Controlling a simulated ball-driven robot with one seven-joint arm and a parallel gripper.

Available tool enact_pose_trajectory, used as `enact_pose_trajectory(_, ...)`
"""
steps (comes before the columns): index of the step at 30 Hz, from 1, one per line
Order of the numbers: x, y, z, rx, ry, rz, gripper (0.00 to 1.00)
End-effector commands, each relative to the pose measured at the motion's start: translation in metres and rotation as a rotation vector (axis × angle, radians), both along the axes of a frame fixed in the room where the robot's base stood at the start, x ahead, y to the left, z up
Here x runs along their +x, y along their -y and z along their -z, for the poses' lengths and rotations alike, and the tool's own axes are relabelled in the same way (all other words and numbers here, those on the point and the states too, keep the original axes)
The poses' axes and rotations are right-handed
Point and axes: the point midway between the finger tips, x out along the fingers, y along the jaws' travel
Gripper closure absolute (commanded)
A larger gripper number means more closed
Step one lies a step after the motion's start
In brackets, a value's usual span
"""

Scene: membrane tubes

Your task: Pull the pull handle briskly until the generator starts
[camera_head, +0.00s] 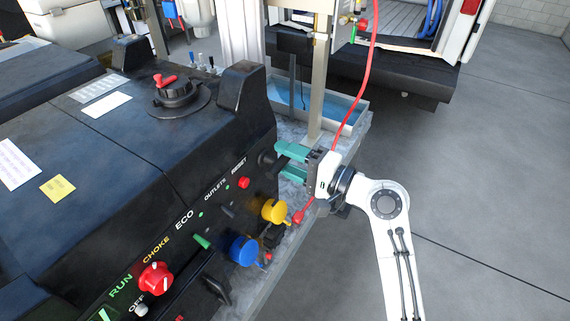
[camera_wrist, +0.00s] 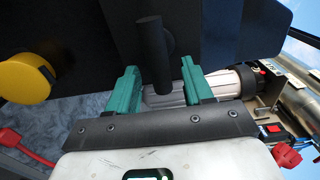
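The pull handle (camera_head: 267,158) is a black bar on the end panel of the dark generator (camera_head: 120,150). In the wrist view the pull handle (camera_wrist: 153,50) stands upright, close to the generator's dark body (camera_wrist: 85,35). My gripper (camera_head: 280,158) reaches it from the right with two green fingers. In the wrist view my gripper (camera_wrist: 160,83) is open, with one finger on each side of the bar's lower end. Gaps show between the bar and both fingers. The handle's cord is not visible.
The generator's panel carries a red choke knob (camera_head: 155,278), a yellow outlet plug (camera_head: 274,210) and a blue outlet plug (camera_head: 244,250). A red cable (camera_head: 360,90) hangs beside my gripper. A metal post (camera_head: 322,80) stands behind it. Open floor (camera_head: 480,190) lies to the right.

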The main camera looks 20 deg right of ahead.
Motion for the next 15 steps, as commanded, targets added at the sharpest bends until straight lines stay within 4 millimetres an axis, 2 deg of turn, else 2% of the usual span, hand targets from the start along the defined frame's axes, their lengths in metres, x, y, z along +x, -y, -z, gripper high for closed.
enact_pose_trajectory(4, -0.0001, -0.0008, -0.0008, 0.000, 0.001, -0.002, 0.36)
enact_pose_trajectory(11, -0.0008, -0.0005, -0.0011, 0.000, 0.002, -0.002, 0.36)
enact_pose_trajectory(15, -0.0093, 0.0069, -0.0011, 0.001, 0.002, 0.000, 0.36)
